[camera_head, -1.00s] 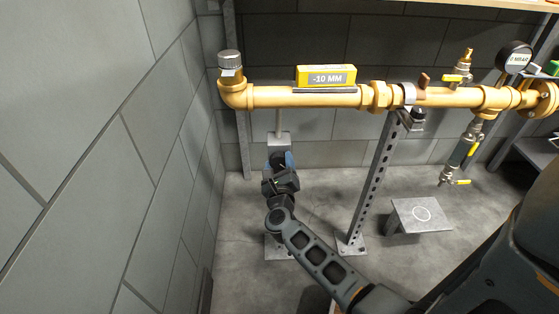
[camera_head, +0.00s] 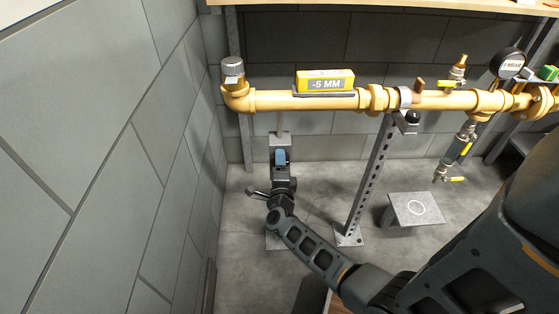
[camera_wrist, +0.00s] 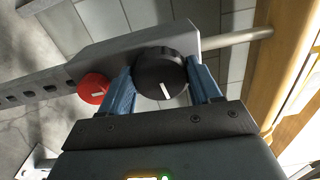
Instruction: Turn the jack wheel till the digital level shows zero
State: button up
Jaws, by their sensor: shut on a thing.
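The digital level (camera_head: 325,83) is a yellow box on top of the yellow pipe (camera_head: 300,100) and reads -5 MM. The jack (camera_head: 279,140) is a grey block on a post under the pipe's left part, with a thin rod rising from it. In the wrist view its black wheel (camera_wrist: 160,73) with a white mark sits between the blue fingers of my gripper (camera_wrist: 165,88), which is shut on it. In the head view my gripper (camera_head: 281,158) is at the jack and hides the wheel. A red knob (camera_wrist: 94,88) is beside the wheel in the wrist view.
A perforated post (camera_head: 370,180) with a clamp holds the pipe right of the jack. A pressure gauge (camera_head: 511,65) and yellow-handled valves are at right. A block wall (camera_head: 110,150) is close on the left.

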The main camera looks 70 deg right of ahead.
jog(key=shift+s+f+n+p, duration=0.1)
jog(key=shift+n+p, duration=1.5)
jog(key=shift+n, duration=2.55)
jog(key=shift+f+n+p, duration=0.1)
jog(key=shift+n+p, duration=1.45)
jog(key=shift+n, duration=2.6)
jog(key=o, duration=1.1)
jog(key=shift+c, duration=0.2)
jog(key=p+v, duration=0.1)
jog(key=v, duration=0.6)
jog(key=shift+s+a, duration=0.2)
jog(key=shift+a, duration=0.2)
